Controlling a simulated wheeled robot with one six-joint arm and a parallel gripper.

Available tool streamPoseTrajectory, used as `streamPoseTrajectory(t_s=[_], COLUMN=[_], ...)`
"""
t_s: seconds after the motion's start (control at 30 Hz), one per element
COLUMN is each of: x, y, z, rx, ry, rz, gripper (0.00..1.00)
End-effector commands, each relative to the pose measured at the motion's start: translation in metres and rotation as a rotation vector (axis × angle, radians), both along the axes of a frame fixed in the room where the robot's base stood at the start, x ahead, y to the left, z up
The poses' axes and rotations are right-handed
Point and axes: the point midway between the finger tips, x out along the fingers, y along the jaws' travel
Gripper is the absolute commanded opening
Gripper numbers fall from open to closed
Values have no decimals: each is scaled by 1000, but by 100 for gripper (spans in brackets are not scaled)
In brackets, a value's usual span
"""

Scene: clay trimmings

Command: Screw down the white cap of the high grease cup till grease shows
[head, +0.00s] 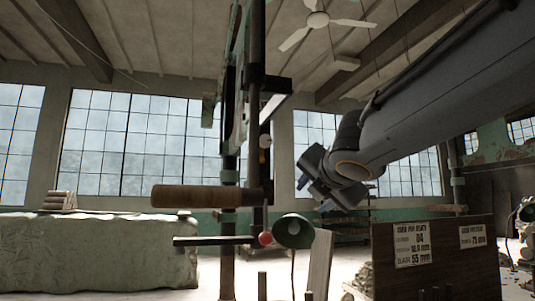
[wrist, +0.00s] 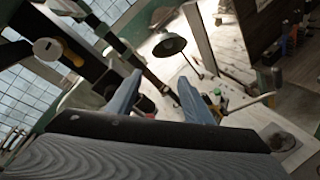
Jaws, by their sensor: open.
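The small white cap (head: 265,141) of the high grease cup sits on the dark upright column in the head view, with a small yellowish piece just below it. A pale round cap (wrist: 47,49), which looks like the same one, shows at the upper left of the wrist view. My gripper (head: 314,194) is to the right of the cap and lower, apart from it, tilted down to the left. In the wrist view its two blue fingers (wrist: 159,80) are spread with nothing held between them. No grease can be made out at this size.
A wooden handle (head: 197,197) sticks out left of the column. Below are a red ball knob (head: 266,238) and a green lamp (head: 293,231). A brown board (head: 433,257) with paper labels stands at the lower right. Open air lies between gripper and column.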

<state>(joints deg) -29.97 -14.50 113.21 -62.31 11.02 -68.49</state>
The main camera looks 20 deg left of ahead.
Motion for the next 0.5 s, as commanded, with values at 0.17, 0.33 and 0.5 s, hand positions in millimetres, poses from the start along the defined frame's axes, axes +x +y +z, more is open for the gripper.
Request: streamPoseTrajectory(t_s=[0.17,0.33,0.5], x=[-41,-58,-44], y=[55,72,82], z=[101,134,135], rx=[-228,-321,-331], ry=[-296,-413,-421], rz=[196,252,257], gripper=[46,46,46])
